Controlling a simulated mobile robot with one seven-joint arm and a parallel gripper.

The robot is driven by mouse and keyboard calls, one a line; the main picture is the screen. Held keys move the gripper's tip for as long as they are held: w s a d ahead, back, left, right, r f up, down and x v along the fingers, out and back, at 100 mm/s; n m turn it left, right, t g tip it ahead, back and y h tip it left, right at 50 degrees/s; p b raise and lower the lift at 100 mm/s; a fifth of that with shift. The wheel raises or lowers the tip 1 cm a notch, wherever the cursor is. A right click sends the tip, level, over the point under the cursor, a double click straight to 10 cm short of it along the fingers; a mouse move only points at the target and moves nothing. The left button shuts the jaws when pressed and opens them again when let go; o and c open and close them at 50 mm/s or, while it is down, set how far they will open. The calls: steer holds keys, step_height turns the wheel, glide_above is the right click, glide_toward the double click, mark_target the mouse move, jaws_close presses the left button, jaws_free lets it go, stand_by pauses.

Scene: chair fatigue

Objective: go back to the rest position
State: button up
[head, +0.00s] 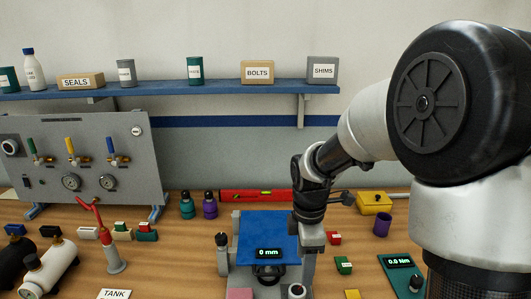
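My arm comes in from the right side of the head view and reaches down to the middle of the bench. My gripper (312,238) is at the right edge of the blue seat plate (262,222) of a small grey test rig. I cannot tell whether it touches the rig. Its fingers are not clear, so I cannot see whether it is open, shut or holding something. A display reading 0 mm (268,253) stands at the front of the blue plate.
A grey panel (140,180) with valves and gauges stands at the left. A blue shelf (220,86) holds labelled boxes and bottles. Around the rig are a red level (250,196), a yellow box (374,203), a purple cup (381,224) and a green meter (398,268).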

steer(key=s+d+r+m+t+p, duration=0.2)
steer(key=s+r+m+t, duration=0.3)
steer(key=s+r+m, duration=1.2)
steer(key=shift+s+d+r+m+p, duration=0.4)
steer(key=shift+d+r+m, duration=0.1)
steer(key=shift+d+r, duration=0.2)
steer(key=shift+a, duration=0.1)
